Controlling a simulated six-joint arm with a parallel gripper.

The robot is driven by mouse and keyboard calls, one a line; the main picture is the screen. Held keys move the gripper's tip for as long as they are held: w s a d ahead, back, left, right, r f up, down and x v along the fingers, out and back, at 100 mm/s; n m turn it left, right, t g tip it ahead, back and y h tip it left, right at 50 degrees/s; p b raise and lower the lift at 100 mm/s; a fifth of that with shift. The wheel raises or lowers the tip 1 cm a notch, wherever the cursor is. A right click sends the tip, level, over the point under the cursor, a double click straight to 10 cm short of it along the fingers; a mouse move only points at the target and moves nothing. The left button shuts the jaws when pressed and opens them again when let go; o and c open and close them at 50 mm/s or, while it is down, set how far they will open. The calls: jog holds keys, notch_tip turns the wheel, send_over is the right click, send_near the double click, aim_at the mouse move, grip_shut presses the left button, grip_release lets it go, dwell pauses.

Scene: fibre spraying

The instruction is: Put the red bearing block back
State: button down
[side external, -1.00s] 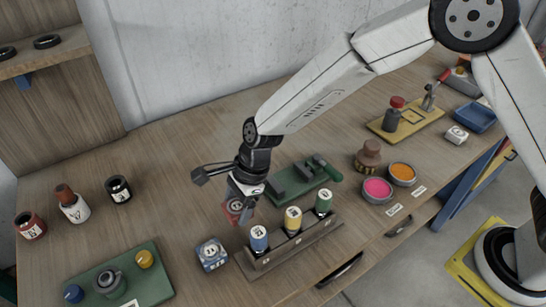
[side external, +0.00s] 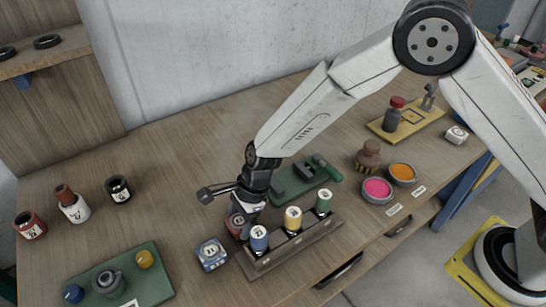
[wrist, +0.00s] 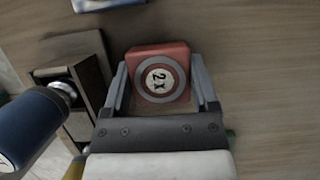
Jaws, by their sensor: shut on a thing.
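The red bearing block (wrist: 160,50) has a grey ring and a white centre with a printed label. In the wrist view it sits between the two fingers of my gripper (wrist: 162,82), which is shut on it. In the side view my gripper (side external: 240,222) points down just behind the left end of the grey-brown rack, and the red block (side external: 236,231) shows only partly. I cannot tell whether the block touches the table.
The rack (side external: 255,266) holds blue (side external: 258,238), yellow (side external: 293,219) and green (side external: 324,201) cylinders, close beside my gripper. A blue block (side external: 212,254) stands just left of the rack. A green fixture (side external: 294,187) lies behind.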

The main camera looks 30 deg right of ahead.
jog(key=shift+f, duration=0.1)
grip_release()
jog(key=v, duration=1.2)
dwell(0.3)
dwell(0.5)
